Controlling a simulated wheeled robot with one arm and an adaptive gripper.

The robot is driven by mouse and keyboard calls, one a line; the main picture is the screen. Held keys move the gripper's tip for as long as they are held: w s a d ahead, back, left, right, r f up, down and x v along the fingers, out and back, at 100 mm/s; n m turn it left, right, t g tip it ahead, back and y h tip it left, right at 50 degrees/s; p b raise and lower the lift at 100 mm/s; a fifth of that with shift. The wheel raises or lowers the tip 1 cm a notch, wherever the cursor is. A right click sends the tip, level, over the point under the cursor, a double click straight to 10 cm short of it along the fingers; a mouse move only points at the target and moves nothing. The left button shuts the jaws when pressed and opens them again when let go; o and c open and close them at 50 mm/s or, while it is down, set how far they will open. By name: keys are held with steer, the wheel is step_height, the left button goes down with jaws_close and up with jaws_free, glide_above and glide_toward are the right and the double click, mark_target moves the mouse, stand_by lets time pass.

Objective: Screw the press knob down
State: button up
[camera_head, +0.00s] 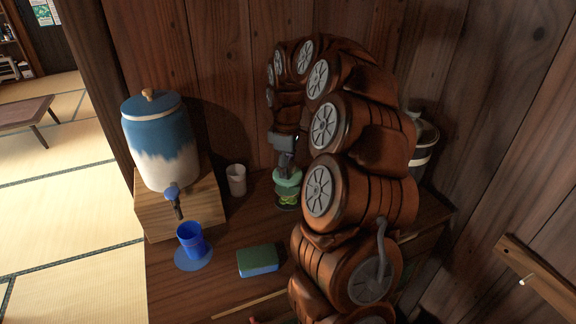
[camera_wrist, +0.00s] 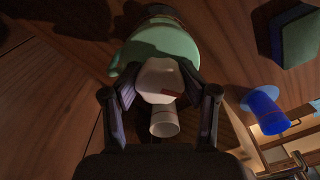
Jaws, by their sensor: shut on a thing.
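The press (camera_head: 287,200) stands on the wooden counter, with a pale green lid (camera_head: 288,182) and a clear body with green stuff inside. My gripper (camera_head: 286,163) reaches down on it from above. In the wrist view the green lid (camera_wrist: 165,42) lies beyond my fingers, and the pale press knob (camera_wrist: 158,78) sits between them. My gripper (camera_wrist: 158,88) is shut on the knob, with a finger on each side. How far the knob is screwed down cannot be told. My arm hides the press's right surroundings in the head view.
A blue and white dispenser (camera_head: 160,145) stands on a wooden box (camera_head: 150,215) at left. A beige cup (camera_head: 236,180), a blue cup (camera_head: 190,238) on a blue saucer (camera_head: 194,262), and a green-blue sponge (camera_head: 258,261) are nearby. A lidded jar (camera_head: 424,145) stands behind my arm.

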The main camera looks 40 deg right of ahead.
steer(key=shift+f, duration=0.2)
steer(key=m+b, duration=0.2)
steer(key=m, duration=0.1)
steer(key=shift+c, duration=0.4)
steer(key=shift+o, duration=0.2)
steer(key=m+b, duration=0.2)
steer(key=m, duration=0.2)
steer(key=shift+m+b, duration=0.35)
steer(key=shift+m, duration=0.05)
steer(key=o, duration=0.7)
steer(key=shift+c, duration=0.2)
steer(key=shift+w+r, duration=0.1)
steer(key=shift+r, duration=0.15)
steer(key=shift+r+p, duration=2)
steer(key=shift+r, duration=2.45)
